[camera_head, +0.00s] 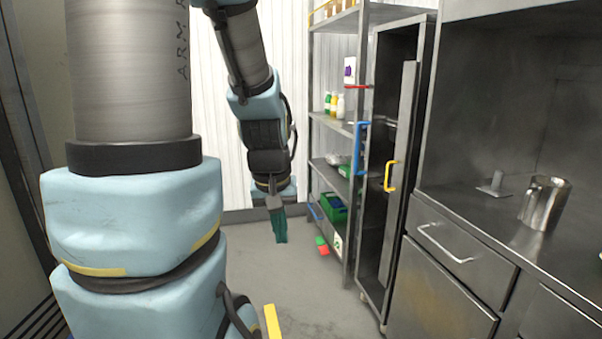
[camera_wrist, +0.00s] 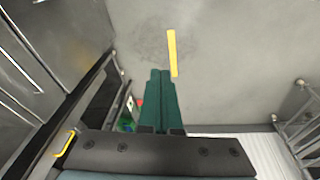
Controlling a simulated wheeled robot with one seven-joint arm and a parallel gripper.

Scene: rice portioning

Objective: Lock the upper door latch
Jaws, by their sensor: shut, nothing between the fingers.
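A tall narrow metal cabinet (camera_head: 424,60) stands right of centre in the head view, and its front looks open onto a dark inside. A red bar (camera_head: 357,87) sits high near its left edge; it may be the upper latch, but I cannot tell its position. A blue handle (camera_head: 358,148) is below it, and a yellow handle (camera_head: 389,176) is on an inner upright panel. My gripper (camera_head: 280,238) hangs low and left of the cabinet, well apart from it. Its green fingers (camera_wrist: 160,72) are together and empty in the wrist view.
A shelf rack (camera_head: 330,118) with bottles and a green crate (camera_head: 335,208) stands left of the cabinet. A steel counter (camera_head: 465,205) with a metal jug (camera_head: 545,203) is at right. A yellow strip (camera_wrist: 172,52) shows beyond my fingertips. The floor (camera_head: 290,275) below my gripper is clear.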

